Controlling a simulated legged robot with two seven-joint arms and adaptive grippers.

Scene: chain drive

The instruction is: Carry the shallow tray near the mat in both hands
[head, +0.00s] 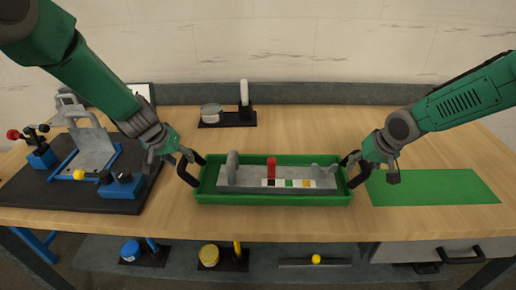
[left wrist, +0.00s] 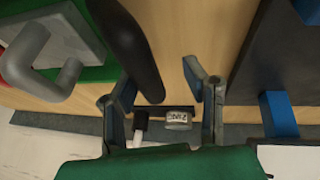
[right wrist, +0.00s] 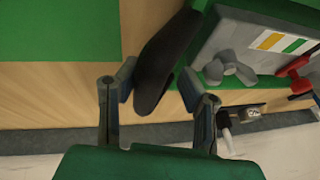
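The shallow green tray (head: 275,200) sits on the table with a black handle at each end. It holds a grey part with a red knob (head: 271,167) and coloured squares. The green mat (head: 435,187) lies flat right of the tray. My left gripper (head: 168,158) is open beside the left handle (head: 187,170); in the left wrist view this handle (left wrist: 128,45) reaches toward the space between the fingers. My right gripper (head: 376,172) is open at the right handle (head: 357,168); in the right wrist view that handle (right wrist: 158,65) shows between the fingertips. Contact cannot be told.
A dark board (head: 30,185) with a grey fixture and blue blocks fills the table's left. A grey cylinder and white-topped post stand on a black base (head: 228,120) behind the tray. Small parts lie on a lower shelf (head: 190,265). The table right of the mat is clear.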

